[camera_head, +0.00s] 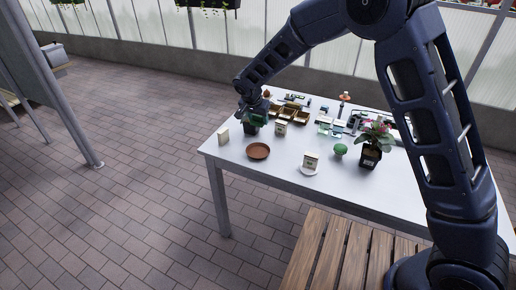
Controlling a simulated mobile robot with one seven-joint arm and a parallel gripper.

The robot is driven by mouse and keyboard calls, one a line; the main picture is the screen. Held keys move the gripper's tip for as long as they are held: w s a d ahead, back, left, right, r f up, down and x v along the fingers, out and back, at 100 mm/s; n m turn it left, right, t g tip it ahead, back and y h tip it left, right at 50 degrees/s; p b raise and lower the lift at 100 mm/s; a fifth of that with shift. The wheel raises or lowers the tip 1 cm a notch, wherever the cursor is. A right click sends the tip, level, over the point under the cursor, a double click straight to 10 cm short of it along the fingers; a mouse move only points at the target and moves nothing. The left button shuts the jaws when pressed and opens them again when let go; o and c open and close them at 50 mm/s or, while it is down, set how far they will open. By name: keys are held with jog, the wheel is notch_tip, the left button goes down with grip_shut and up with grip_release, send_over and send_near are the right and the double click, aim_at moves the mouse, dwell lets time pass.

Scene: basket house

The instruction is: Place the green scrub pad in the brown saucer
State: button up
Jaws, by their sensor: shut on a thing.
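The brown saucer (258,151) is a round, shallow dish on the white table, near its front left edge. It looks empty. My gripper (252,122) is above the table behind the saucer, slightly to its left in the picture. It is shut on a small green thing that looks like the green scrub pad (259,119). My dark fingers partly hide the pad, and its outline is too small to make out clearly. The pad is apart from the saucer.
A small pale box (223,137) stands left of the saucer, another (281,128) behind right. A box on a white dish (309,171), a round green plant (340,150) and a potted flower (371,155) stand right. Brown trays (301,116) lie behind. Table in front of the saucer is clear.

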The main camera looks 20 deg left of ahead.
aim_at(259, 151)
notch_tip(259, 151, down, 15)
jog(key=shift+f, duration=0.2)
dwell(0.4)
jog(key=shift+f, duration=0.1)
jog(key=o, duration=0.6)
jog(key=shift+o, duration=0.4)
jog(key=shift+r, duration=0.2)
jog(key=v, duration=1.1)
jog(key=shift+s+r, duration=0.25)
jog(key=shift+r, duration=0.1)
